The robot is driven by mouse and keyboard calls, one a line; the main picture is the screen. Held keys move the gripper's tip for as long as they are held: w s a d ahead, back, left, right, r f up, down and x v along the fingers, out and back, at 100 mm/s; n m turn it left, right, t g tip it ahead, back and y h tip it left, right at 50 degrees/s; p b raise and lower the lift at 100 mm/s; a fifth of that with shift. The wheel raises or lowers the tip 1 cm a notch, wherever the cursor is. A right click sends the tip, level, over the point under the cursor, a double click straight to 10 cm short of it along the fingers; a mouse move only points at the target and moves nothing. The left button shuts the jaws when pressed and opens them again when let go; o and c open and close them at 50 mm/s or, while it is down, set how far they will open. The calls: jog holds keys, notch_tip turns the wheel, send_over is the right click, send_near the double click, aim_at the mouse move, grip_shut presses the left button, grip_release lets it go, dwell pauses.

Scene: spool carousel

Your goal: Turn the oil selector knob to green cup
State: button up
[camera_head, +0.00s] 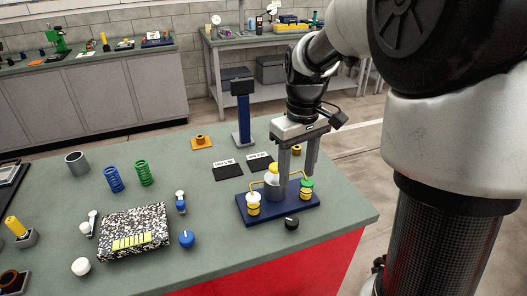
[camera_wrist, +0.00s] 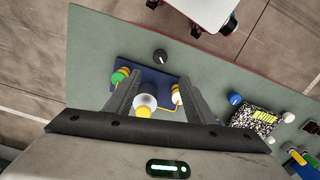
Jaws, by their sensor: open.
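A black knob (camera_head: 291,223) with a small pale mark sits at the front edge of a blue base plate (camera_head: 308,201); the wrist view also shows it (camera_wrist: 160,56). I cannot tell exactly where its mark points. The plate carries a silver cylinder (camera_head: 271,187) with a yellow top, and thin yellow pipes to both sides. A green-topped cup (camera_head: 307,184) is on the right and a white-topped one (camera_head: 253,198) on the left; in the wrist view green (camera_wrist: 119,76) is left. My gripper (camera_head: 297,185) is open and empty, pointing down above the plate, apart from the knob.
Left on the table are a speckled box (camera_head: 133,232), a blue ball-shaped knob (camera_head: 187,239), blue (camera_head: 114,179) and green (camera_head: 144,173) springs. A dark blue post (camera_head: 243,115) and black label plates (camera_head: 228,172) stand behind. The table's front right is clear.

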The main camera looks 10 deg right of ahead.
aim_at(292, 220)
notch_tip(292, 220, down, 18)
jog(key=shift+r+b, duration=0.25)
jog(key=shift+b, duration=0.55)
jog(key=c, duration=1)
